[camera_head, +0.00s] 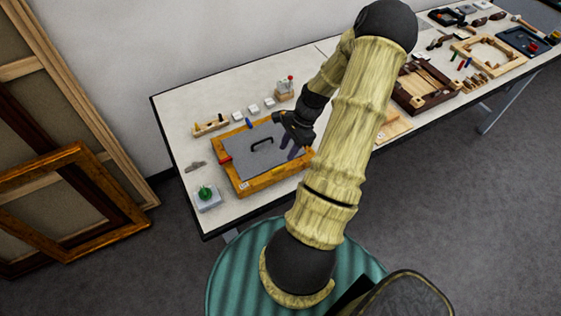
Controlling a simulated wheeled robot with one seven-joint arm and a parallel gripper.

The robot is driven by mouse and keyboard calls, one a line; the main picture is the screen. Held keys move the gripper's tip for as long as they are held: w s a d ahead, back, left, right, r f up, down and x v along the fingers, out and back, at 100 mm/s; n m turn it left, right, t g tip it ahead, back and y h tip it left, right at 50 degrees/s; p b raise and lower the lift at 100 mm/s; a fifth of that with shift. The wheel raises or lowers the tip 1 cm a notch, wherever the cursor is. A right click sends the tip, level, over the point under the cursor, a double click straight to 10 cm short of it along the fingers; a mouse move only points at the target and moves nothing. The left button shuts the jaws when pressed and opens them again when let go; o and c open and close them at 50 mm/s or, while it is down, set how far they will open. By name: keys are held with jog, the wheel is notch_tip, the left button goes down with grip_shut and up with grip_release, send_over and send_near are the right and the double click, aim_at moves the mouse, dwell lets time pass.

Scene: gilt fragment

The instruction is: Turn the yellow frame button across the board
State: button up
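An orange-brown wooden frame (262,182) lies on the table with a grey board (243,158) in it. The board has a black handle (262,144) near its middle. A red button (226,160) is at the frame's left side and a blue button (249,123) at its far side. I cannot make out a yellow button; it may be hidden by my gripper or arm. My gripper (291,152) points down over the right part of the board, close to the frame's right side. Its fingers are dark and small, so their opening and any contact are unclear.
A green knob on a pale block (207,196) stands at the table's near left. Small white blocks (253,108), a wooden rack (210,126) and a block with a red-tipped piece (285,89) stand behind the frame. Other frames and tools fill the table's right part.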

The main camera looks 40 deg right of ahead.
aim_at(278, 167)
jog(key=p+x, duration=0.1)
jog(key=x, duration=0.6)
jog(key=shift+a+f+p, duration=0.2)
jog(key=shift+f+p, duration=0.1)
jog(key=shift+p, duration=0.05)
grip_shut()
